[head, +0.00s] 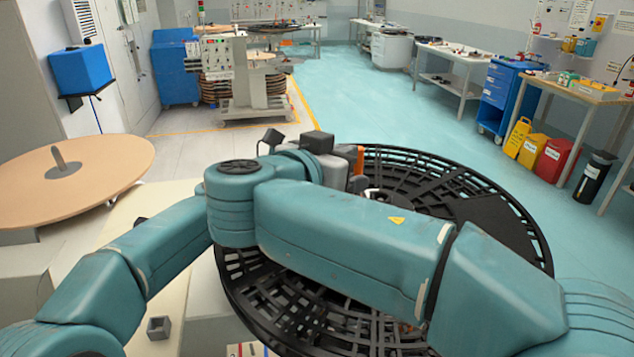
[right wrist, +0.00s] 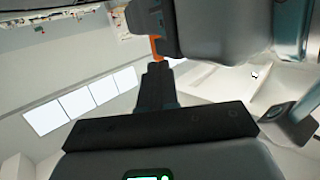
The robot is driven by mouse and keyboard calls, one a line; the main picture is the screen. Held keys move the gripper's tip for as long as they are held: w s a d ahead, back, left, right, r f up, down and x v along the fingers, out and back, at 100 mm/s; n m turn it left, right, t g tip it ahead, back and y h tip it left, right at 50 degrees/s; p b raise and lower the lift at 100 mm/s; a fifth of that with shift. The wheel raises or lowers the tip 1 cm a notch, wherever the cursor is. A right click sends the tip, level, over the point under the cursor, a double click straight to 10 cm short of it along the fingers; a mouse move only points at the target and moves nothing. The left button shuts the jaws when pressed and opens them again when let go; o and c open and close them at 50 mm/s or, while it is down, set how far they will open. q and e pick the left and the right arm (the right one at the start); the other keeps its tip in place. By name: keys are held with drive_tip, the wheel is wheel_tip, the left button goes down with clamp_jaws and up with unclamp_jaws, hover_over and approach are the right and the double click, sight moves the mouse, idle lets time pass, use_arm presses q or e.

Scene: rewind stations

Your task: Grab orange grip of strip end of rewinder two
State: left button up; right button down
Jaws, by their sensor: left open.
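My left gripper (head: 362,184) is mostly hidden behind my arm links, over the black slotted reel (head: 480,190) in the head view; it is open. My right gripper (right wrist: 157,72) shows in the right wrist view with its dark fingers reaching up the middle; I cannot tell if they are parted. A small orange piece (right wrist: 157,49), possibly the orange grip, lies right at those fingertips, beside a grey gripper body. An orange part (head: 358,160) also shows beside grey housings in the head view. Contact with either gripper cannot be made out. The strip is not visible.
A tan disc (head: 75,175) with a central spindle is at left. A machine on a stand (head: 240,75) stands at the back. A blue cabinet (head: 508,95), benches and yellow and red bins (head: 556,160) line the right wall. The blue-green floor between is clear.

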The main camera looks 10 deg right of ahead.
use_arm(q)
drive_tip(key=shift+w+d, duration=0.1)
drive_tip(key=shift+d, duration=0.85)
drive_tip(key=shift+w+d, duration=0.1)
drive_tip(key=shift+d, duration=0.2)
drive_tip(key=shift+c, duration=0.5)
clamp_jaws()
use_arm(e)
drive_tip(key=shift+r, duration=0.6)
